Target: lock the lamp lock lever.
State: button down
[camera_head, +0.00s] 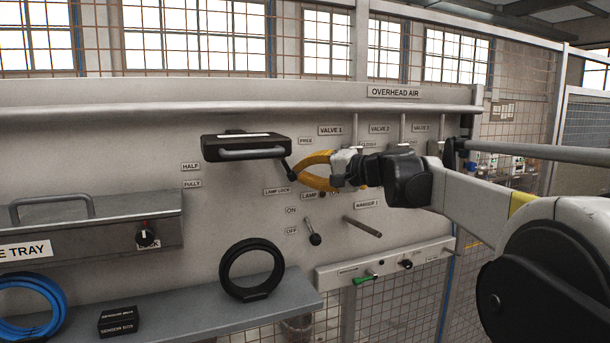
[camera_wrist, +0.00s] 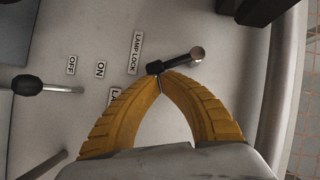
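The lamp lock lever (camera_head: 287,166) is a short dark lever with a ball end, just below the black lamp housing (camera_head: 243,147) and between the FREE and LAMP LOCK labels. In the wrist view the lever (camera_wrist: 177,64) runs from a dark hub beside the LAMP LOCK label (camera_wrist: 135,53) up to the right, to its round end. My gripper (camera_head: 300,170) has yellow ribbed fingers. In the wrist view its fingertips (camera_wrist: 163,82) come together right at the lever's hub end. Nothing clearly shows between them; whether they touch the lever I cannot tell.
An ON/OFF switch lever (camera_head: 315,238) stands out below the fingers, and a metal peg (camera_head: 362,226) is to its right. Several valve pipes come down behind my arm. A shelf (camera_head: 230,313) with a black ring (camera_head: 251,269) is lower left.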

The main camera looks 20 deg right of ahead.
jog(key=shift+a+f+m+t+y+b, duration=0.4)
jog(key=shift+a+f+m+t+b, duration=0.25)
jog(key=shift+a+m+b, duration=0.35)
jog(key=shift+f, duration=0.1)
dwell(0.3)
jog(key=shift+d, duration=0.1)
